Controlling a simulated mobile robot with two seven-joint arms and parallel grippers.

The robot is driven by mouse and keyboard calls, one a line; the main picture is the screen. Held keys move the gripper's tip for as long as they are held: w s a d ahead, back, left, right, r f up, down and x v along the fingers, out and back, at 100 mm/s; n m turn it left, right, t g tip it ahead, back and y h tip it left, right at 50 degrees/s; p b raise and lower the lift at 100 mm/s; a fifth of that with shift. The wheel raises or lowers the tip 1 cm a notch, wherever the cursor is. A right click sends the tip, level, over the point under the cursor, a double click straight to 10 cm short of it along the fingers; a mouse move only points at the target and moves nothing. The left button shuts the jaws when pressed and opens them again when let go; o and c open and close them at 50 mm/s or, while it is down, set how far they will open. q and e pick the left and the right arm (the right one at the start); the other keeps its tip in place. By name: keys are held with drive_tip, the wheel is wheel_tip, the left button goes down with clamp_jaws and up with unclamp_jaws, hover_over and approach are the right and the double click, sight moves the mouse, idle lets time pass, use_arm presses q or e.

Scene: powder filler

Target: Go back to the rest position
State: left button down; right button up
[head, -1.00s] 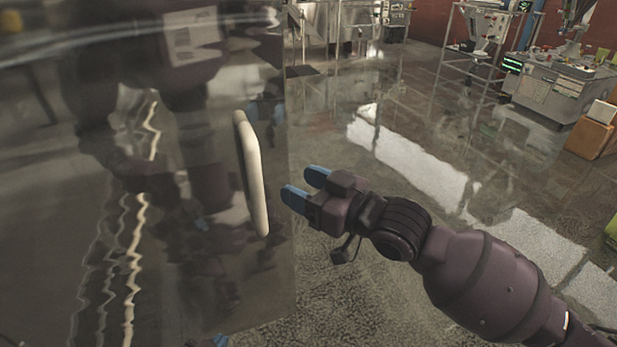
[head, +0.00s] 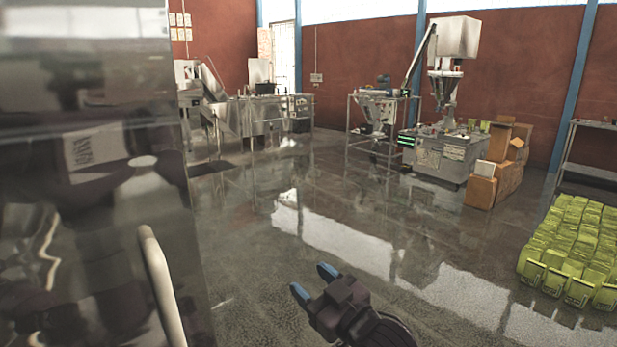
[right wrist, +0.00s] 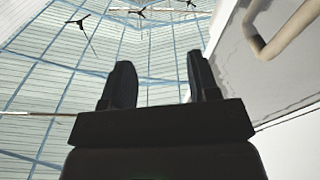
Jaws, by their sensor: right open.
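My right gripper (head: 314,283) is at the lower middle of the head view, with its blue-tipped fingers apart and nothing between them. In the right wrist view its two dark fingers (right wrist: 160,85) point up toward the ceiling and are apart. A shiny metal cabinet door (head: 95,190) fills the left of the head view. Its pale bar handle (head: 162,285) is to the left of my right gripper, with a gap between them. The handle also shows at the upper right of the right wrist view (right wrist: 290,28). My left gripper is not in view.
The glossy floor (head: 250,235) ahead is clear. A filling machine (head: 440,150) stands at the back right, beside stacked cardboard boxes (head: 482,190). Rows of yellow-green packs (head: 575,245) lie at the right. Steel equipment (head: 255,115) stands along the back wall.

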drive_tip(key=s+d+f+m+h, duration=0.3)
drive_tip(key=d+f+h, duration=0.1)
drive_tip(key=d+f, duration=0.5)
drive_tip(key=s+d+f+m+h, duration=0.4)
drive_tip(key=d+f+h, duration=0.1)
drive_tip(key=d+f, duration=0.4)
drive_tip(key=s+d+f+m+g+h, duration=0.1)
drive_tip(key=s+d+f, duration=0.3)
drive_tip(key=s+f, duration=0.2)
drive_tip(key=s+d+f+m+g+h, duration=0.1)
drive_tip(key=s+d+f+g+h, duration=0.1)
drive_tip(key=s+d+f, duration=0.2)
drive_tip(key=s+f, duration=0.3)
drive_tip(key=s, duration=0.3)
drive_tip(key=shift+s+d+m+h, duration=0.3)
drive_tip(key=shift+d, duration=0.1)
drive_tip(key=shift+c, duration=1.1)
drive_tip(key=shift+w+a, duration=0.1)
drive_tip(key=shift+a, duration=0.05)
